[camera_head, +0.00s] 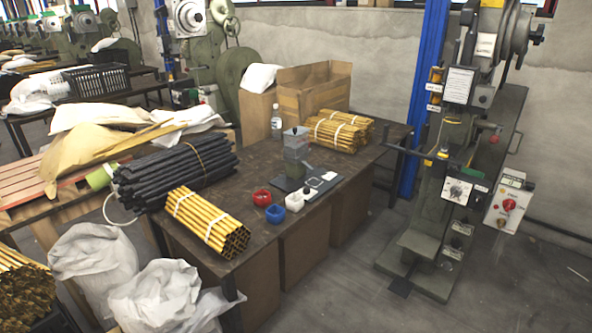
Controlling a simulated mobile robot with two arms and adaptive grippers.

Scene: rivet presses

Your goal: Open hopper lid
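Neither of my grippers is in view. A small grey upright device (297,150) with a dark knob on top stands on the dark worktable (245,172). It may be the hopper, but it is too small to tell whether its top is a lid. Its top looks closed. A dark base plate with small light pieces (314,184) lies at its foot. A tall green-grey rivet press (440,200) stands on the floor to the right; no hopper lid can be made out on it for sure.
Red (262,197), blue (275,214) and white (294,202) cups stand near the table's front edge. Yellow tube bundles (207,218), black tubes (175,172) and a cardboard box (311,88) crowd the table. White sacks (160,298) lie at front left. Floor before the press is clear.

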